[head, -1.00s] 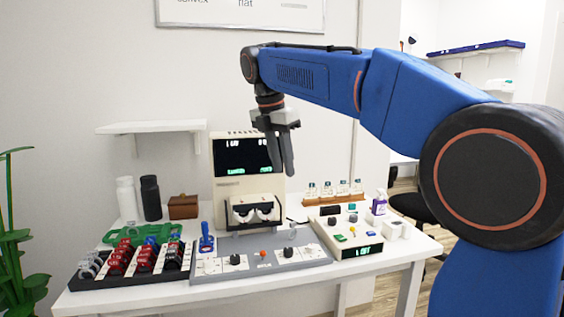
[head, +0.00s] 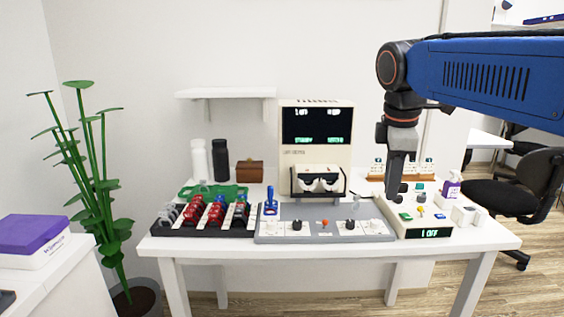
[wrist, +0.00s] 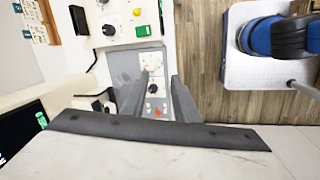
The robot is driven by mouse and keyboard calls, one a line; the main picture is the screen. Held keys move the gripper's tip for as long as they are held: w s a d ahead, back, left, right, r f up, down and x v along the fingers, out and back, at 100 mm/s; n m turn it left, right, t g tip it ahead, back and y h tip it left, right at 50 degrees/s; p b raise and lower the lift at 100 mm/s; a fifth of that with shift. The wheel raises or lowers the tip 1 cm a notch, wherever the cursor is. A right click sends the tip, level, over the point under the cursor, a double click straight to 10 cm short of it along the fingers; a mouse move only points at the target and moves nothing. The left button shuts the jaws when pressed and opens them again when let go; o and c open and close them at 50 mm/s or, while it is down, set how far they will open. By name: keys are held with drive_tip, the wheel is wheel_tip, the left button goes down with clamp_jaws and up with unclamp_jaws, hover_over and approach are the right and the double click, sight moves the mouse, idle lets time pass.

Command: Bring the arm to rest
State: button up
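My gripper (head: 394,197) hangs pointing down at the end of my blue arm, in front of and above the right-hand control box (head: 428,232). In the head view its fingers overlap one another. In the wrist view my gripper (wrist: 160,82) shows two dark fingers apart, with a gap and nothing held between them. The grey control panel (wrist: 125,68) shows behind and between the fingers there. The arm runs off the right edge of the head view.
A white table (head: 480,240) bears an eye-test machine (head: 288,118), a grey panel (head: 262,238), a black tray of red-and-black items (head: 205,215) and bottles. A plant (head: 100,190) stands left. A black chair (head: 515,195) stands right. Floor before the table shows clear.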

drive_tip(key=s+d+f+m+t, duration=0.1)
drive_tip(key=s+d+f+m, duration=0.1)
drive_tip(key=s+f+m, duration=0.5)
drive_tip(key=s+d+f+m+t+y, duration=0.1)
drive_tip(key=s+d+f+m, duration=0.1)
drive_tip(key=s+f+m, duration=0.6)
drive_tip(key=s+f, duration=0.4)
drive_tip(key=f, duration=0.3)
drive_tip(key=shift+s+d+f, duration=0.15)
drive_tip(key=shift+s+f, duration=0.05)
drive_tip(key=shift+r, duration=0.1)
